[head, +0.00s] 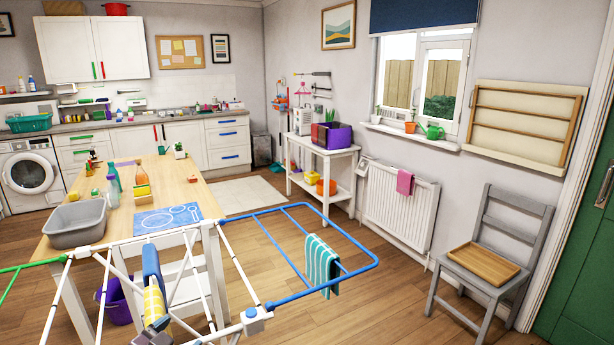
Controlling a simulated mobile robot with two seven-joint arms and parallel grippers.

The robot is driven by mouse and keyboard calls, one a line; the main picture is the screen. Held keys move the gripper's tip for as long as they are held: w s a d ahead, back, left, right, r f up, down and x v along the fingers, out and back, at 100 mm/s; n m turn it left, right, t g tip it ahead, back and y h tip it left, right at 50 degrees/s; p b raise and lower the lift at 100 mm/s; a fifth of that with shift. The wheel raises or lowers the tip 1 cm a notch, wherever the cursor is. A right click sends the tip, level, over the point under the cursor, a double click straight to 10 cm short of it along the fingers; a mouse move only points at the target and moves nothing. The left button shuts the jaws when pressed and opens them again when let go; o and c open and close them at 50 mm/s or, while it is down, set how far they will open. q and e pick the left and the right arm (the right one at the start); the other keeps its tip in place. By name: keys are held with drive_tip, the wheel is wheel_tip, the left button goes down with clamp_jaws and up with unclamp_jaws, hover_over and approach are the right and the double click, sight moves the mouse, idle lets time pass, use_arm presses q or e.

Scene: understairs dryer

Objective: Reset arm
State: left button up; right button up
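The task names no object. The nearest thing in front of me is a drying rack (268,209) with white rods and a blue wing. A teal striped cloth (321,265) hangs over its blue wing.
A wooden table (190,190) stands left behind the rack, with a grey basin (76,222) and bottles on it. A grey chair (490,262) holding a wooden tray (484,264) stands right. Open floor lies between rack, radiator (398,210) and chair.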

use_arm(q)
drive_tip(key=s+a+f+n+g+y+b, duration=0.1)
drive_tip(key=s+f+n+g+y+b, duration=0.2)
drive_tip(key=s+f, duration=1.8)
drive_tip(key=s+n+y+b, duration=0.1)
drive_tip(key=s+n, duration=0.2)
drive_tip(key=s, duration=0.1)
drive_tip(key=shift+f+n, duration=0.3)
drive_tip(key=shift+n, duration=0.1)
use_arm(e)
wheel_tip(320, 180, down, 6)
drive_tip(key=s, duration=0.1)
drive_tip(key=shift+s+g, duration=0.25)
drive_tip(key=shift+g, duration=0.15)
use_arm(q)
drive_tip(key=shift+w, duration=0.1)
drive_tip(key=shift+c, duration=0.3)
use_arm(e)
drive_tip(key=shift+w, duration=0.1)
drive_tip(key=shift+c, duration=0.3)
